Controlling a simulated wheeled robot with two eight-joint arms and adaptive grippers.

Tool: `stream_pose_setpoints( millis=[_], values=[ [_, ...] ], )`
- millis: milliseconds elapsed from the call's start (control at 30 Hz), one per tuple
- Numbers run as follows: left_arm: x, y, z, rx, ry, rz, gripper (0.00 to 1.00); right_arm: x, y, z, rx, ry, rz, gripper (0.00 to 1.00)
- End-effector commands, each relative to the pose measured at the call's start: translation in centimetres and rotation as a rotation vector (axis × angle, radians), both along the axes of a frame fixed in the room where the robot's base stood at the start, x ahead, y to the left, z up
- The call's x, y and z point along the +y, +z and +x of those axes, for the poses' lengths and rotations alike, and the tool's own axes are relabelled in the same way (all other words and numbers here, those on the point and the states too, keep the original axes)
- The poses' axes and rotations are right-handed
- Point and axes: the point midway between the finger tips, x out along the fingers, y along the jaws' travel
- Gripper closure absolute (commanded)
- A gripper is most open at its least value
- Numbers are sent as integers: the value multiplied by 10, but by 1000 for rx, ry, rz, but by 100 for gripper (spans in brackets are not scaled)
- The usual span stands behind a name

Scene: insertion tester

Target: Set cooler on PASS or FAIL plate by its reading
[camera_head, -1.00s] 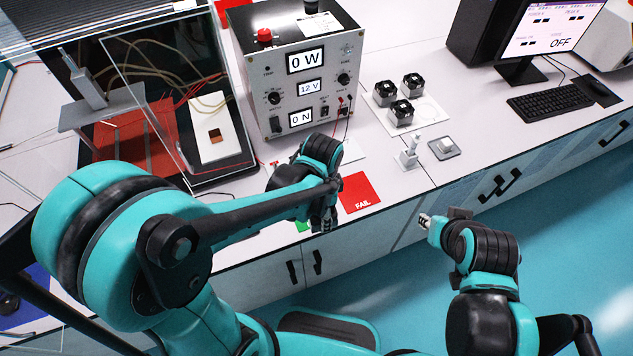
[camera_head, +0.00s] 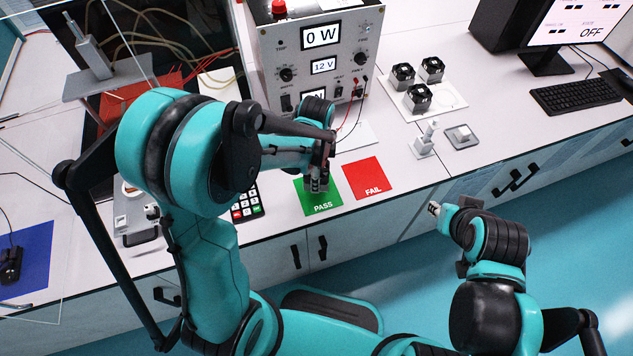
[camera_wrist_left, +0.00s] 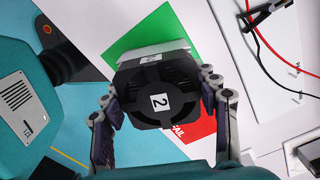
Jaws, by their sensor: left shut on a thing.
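A black fan cooler (camera_wrist_left: 158,96) with a white label "2" is held between the fingers of my left gripper (camera_wrist_left: 160,105) in the left wrist view. In the head view my left gripper (camera_head: 318,180) is over the green PASS plate (camera_head: 322,198); the cooler is mostly hidden there by the arm. I cannot tell whether the cooler touches the plate. The red FAIL plate (camera_head: 369,178) lies just right of the PASS plate. The power tester (camera_head: 318,60) reads 0 W and 12 V; its lower display is partly hidden. My right gripper (camera_head: 436,208) hangs off the bench's front edge, its jaw state unclear.
Several coolers (camera_head: 419,98) stand on a white tray (camera_head: 448,108) right of the tester. A small white stand (camera_head: 424,145) and a grey square pad (camera_head: 461,137) sit near the front edge. Red and black leads (camera_wrist_left: 270,45) run beside the gripper. A keypad (camera_head: 247,205) lies left.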

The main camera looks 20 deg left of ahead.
Motion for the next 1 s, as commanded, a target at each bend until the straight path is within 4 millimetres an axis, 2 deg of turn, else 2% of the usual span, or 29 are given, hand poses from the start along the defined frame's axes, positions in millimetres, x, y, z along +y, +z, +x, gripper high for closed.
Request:
stream_pose_setpoints(
  millis=[267, 633, 667, 733, 1000],
  values=[
    [0, -39, 0, 0, 0, 0, 80, 0, -19, 0, 0, 0, 0, 71],
    [0, -42, 0, 0, 1, 0, 80, 0, -21, 0, 0, 0, 0, 71],
    [0, -42, 0, 0, 1, 0, 38, 0, -21, 0, 0, 0, 0, 71],
    [0, -41, 0, 0, 1, 0, 20, 0, -20, 0, 0, 0, 0, 71],
    [0, -41, 0, 0, 1, 0, 20, 0, -20, 0, 0, 0, 0, 71]
  ],
)
